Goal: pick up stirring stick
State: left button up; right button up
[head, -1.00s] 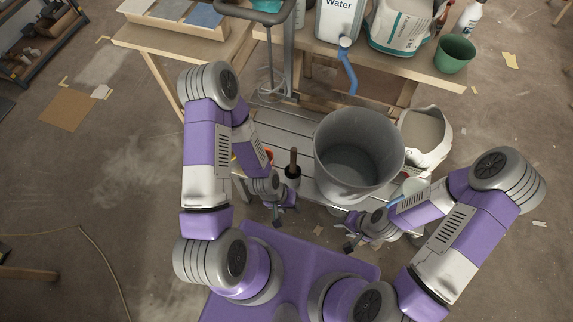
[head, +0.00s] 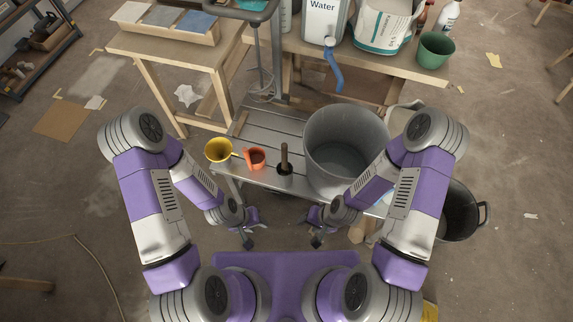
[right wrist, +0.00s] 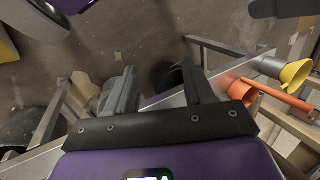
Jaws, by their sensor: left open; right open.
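A brown stick (head: 285,155) stands upright in a small black holder (head: 285,171) on the grey slatted bench, left of the large grey bucket; I take it for the stirring stick. My left gripper (head: 250,228) is open and empty, in front of the bench and below-left of the stick. My right gripper (head: 316,229) is open and empty, below-right of the stick. In the right wrist view the open jaws (right wrist: 158,78) have nothing clasped between them, and a dark round thing shows beyond; I cannot tell if it is the holder.
The large grey bucket (head: 346,140) stands right of the stick. A black bucket (head: 459,213) is on the floor at right. A blue tap (head: 334,68) hangs from the water container.

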aim_at(286, 152)
jog(key=w+a+r+m+t+y+b, duration=0.1)
jog(key=w+a+r+m+t+y, duration=0.15)
jog(key=a+m, duration=0.4)
jog(key=w+a+r+m+t+y+b, duration=0.1)
jog(key=w+a+r+m+t, duration=0.15)
jog(key=w+a+m, duration=0.35)
jog(key=w+d+r+m+t, duration=0.2)
jog(key=w+m, duration=0.1)
jog(key=m, duration=0.1)
jog(key=w+d+r+m+t+h, duration=0.1)
jog(key=w+d+r+m+t, duration=0.1)
jog(key=m, duration=0.3)
jog(key=w+d+r+m+t+h+b, duration=0.1)
jog(key=w+d+r+m+t, duration=0.1)
jog(key=m, duration=0.3)
jog(key=shift+w+d+r, duration=0.15)
jog(key=shift+w+r, duration=0.65)
jog(key=shift+w, duration=0.4)
jog(key=b+x, duration=0.3)
jog(key=x, duration=0.3)
jog(key=shift+w+f, duration=0.2)
jog(key=shift+w, duration=0.15)
grip_shut()
